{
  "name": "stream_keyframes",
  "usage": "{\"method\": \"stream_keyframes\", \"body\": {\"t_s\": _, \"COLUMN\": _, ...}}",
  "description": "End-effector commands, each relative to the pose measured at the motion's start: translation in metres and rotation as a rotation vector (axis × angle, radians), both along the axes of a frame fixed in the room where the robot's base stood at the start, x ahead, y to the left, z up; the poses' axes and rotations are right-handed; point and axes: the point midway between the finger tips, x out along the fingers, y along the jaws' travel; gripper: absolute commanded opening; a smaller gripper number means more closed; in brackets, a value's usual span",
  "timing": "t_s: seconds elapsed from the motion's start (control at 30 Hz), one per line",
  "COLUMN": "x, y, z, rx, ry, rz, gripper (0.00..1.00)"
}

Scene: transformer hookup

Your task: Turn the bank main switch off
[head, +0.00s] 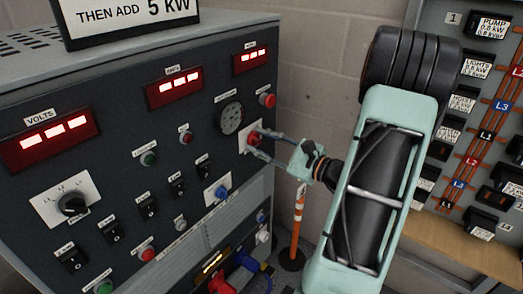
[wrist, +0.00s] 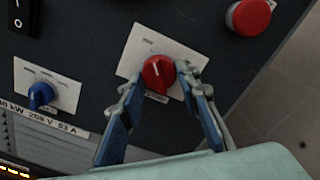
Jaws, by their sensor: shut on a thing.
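A red rotary knob (wrist: 157,72) sits on a white label plate (wrist: 133,62) on the dark panel. Its pale pointer line aims roughly up in the wrist view, and the plate's lettering is too small to read. In the head view the knob (head: 254,138) is at the panel's right side, below a round dial. My gripper (wrist: 160,80) is shut on the red knob, with one blue-padded finger on each side. In the head view my gripper (head: 255,141) reaches the panel from the right.
A blue knob (wrist: 41,94) lies left of the red one. A red push button (wrist: 250,16) is up and right. Black rocker switches and indicator buttons cover the panel (head: 120,175). An orange-white post (head: 298,225) and a breaker board (head: 485,130) stand to the right.

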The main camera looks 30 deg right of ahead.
Motion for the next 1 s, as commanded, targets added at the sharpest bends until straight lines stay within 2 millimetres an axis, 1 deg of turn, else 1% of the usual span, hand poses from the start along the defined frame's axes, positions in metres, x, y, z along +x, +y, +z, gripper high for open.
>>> {"method": "stream_keyframes", "body": {"t_s": 0.03, "x": -0.0003, "y": 0.0001, "z": -0.0035, "rx": -0.02, "ry": -0.006, "rz": 0.0, "gripper": 0.06}}
{"method": "stream_keyframes", "body": {"t_s": 0.3, "x": -0.0003, "y": -0.0001, "z": -0.0015, "rx": -0.082, "ry": -0.026, "rz": -0.001, "gripper": 0.06}}
{"method": "stream_keyframes", "body": {"t_s": 0.77, "x": -0.0003, "y": -0.0004, "z": -0.0005, "rx": -0.089, "ry": -0.029, "rz": -0.001, "gripper": 0.06}}
{"method": "stream_keyframes", "body": {"t_s": 0.8, "x": -0.0003, "y": -0.0004, "z": -0.0005, "rx": -0.089, "ry": -0.029, "rz": -0.001, "gripper": 0.35}}
{"method": "stream_keyframes", "body": {"t_s": 0.9, "x": -0.0002, "y": -0.0004, "z": -0.0004, "rx": -0.089, "ry": -0.029, "rz": -0.001, "gripper": 0.46}}
{"method": "stream_keyframes", "body": {"t_s": 0.93, "x": -0.0002, "y": -0.0004, "z": -0.0004, "rx": -0.089, "ry": -0.029, "rz": -0.001, "gripper": 0.47}}
{"method": "stream_keyframes", "body": {"t_s": 1.0, "x": -0.0002, "y": -0.0004, "z": -0.0002, "rx": -0.089, "ry": -0.03, "rz": 0.0, "gripper": 0.47}}
